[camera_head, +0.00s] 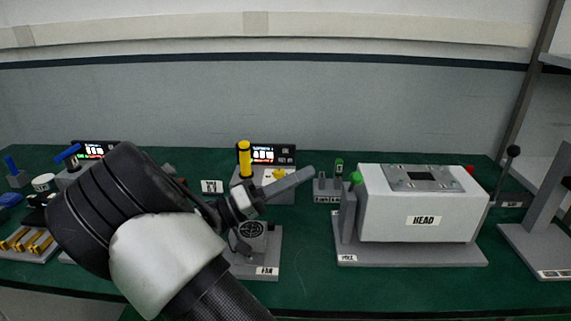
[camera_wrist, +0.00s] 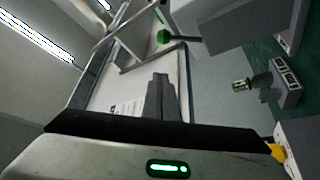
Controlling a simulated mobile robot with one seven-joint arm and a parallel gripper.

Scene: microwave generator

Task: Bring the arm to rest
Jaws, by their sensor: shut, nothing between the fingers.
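My gripper (camera_head: 308,172) is shut and empty. In the camera_head view it is raised over the bench, its grey fingers pointing right and slightly up. The fingertips are between the panel with the lit display and the large HEAD box, apart from both as far as I can see. In the camera_wrist view the closed fingers (camera_wrist: 160,82) stand together at the centre, with nothing between them. My arm comes in from the bottom and hides part of the bench at the left and part of the FAN fixture (camera_head: 268,262).
The HEAD box (camera_head: 385,215) stands on a grey base to the right. Behind my gripper are a lit display panel (camera_head: 270,155) with a yellow cylinder (camera_head: 244,160), and a small block with a green-topped part (camera_head: 338,170). The green bench (camera_head: 320,290) is clear at the front centre.

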